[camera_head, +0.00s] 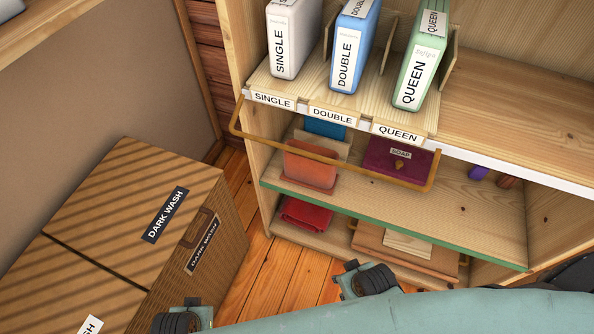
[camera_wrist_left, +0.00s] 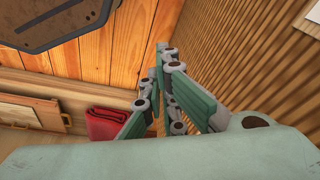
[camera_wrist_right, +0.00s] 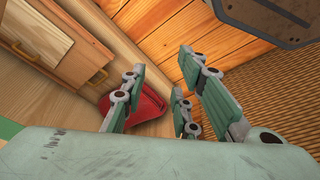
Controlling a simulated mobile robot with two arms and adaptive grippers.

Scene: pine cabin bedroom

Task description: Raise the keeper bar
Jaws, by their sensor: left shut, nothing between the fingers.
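The keeper bar (camera_head: 330,158) is a thin bronze-brown rail in the head view. It hangs low in front of the shelf unit, below the SINGLE, DOUBLE and QUEEN labels, with its ends bent back toward the shelf. My right gripper (camera_head: 366,280) is below the bar, at the bottom of the head view, apart from it. In the right wrist view its fingers (camera_wrist_right: 160,72) are spread and empty. My left gripper (camera_head: 183,319) is at the bottom edge by the hamper, partly cut off. In the left wrist view its fingers (camera_wrist_left: 157,62) are together and empty.
White, blue (camera_head: 355,45) and green (camera_head: 420,60) labelled boxes stand above the bar. A DARK WASH hamper (camera_head: 125,235) stands at left. Bare floor (camera_head: 268,270) lies between hamper and shelves.

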